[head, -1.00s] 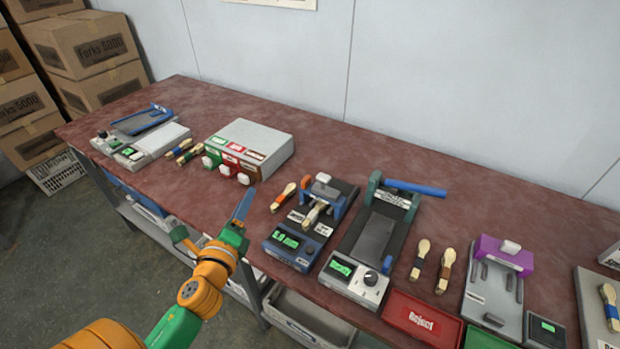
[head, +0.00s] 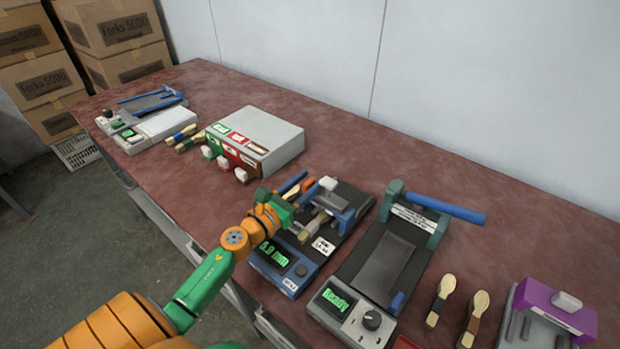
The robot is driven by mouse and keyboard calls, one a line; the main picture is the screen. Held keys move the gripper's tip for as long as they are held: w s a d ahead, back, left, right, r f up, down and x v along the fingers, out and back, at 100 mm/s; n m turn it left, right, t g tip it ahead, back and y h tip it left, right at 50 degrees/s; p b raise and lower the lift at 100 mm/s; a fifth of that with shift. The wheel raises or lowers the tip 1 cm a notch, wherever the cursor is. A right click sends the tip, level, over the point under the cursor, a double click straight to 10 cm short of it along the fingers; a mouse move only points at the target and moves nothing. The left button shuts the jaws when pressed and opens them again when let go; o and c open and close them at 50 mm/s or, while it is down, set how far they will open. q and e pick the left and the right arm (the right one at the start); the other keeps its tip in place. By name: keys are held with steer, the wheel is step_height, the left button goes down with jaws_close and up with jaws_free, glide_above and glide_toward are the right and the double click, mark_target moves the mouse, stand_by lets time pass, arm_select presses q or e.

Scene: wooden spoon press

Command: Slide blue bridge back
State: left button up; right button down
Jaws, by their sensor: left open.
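The blue bridge (head: 346,212) spans the dark bed of the gauge (head: 282,262), whose green display reads about 6.9 mm. A white knob (head: 328,183) sits on top of the bridge. A wooden spoon (head: 308,232) lies in the gauge, partly under the bridge. My left gripper (head: 308,198) is open, over the left side of the gauge, with its blue fingers close to the bridge. Whether it touches the bridge or the spoon I cannot tell. It partly hides an orange-marked spoon behind it. My right gripper is not in view.
A press (head: 385,262) with a blue lever and a "Ready" display stands just right of the gauge. Two spoons (head: 441,300) lie further right, beside a purple-topped fixture (head: 558,305). A grey box (head: 262,135) with coloured labels stands to the left. The table (head: 330,140) is clear behind the gauge.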

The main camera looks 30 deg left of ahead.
arm_select(q)
steer(key=shift+w, duration=0.45)
steer(key=shift+s, duration=0.1)
jaws_close()
stand_by(1.0)
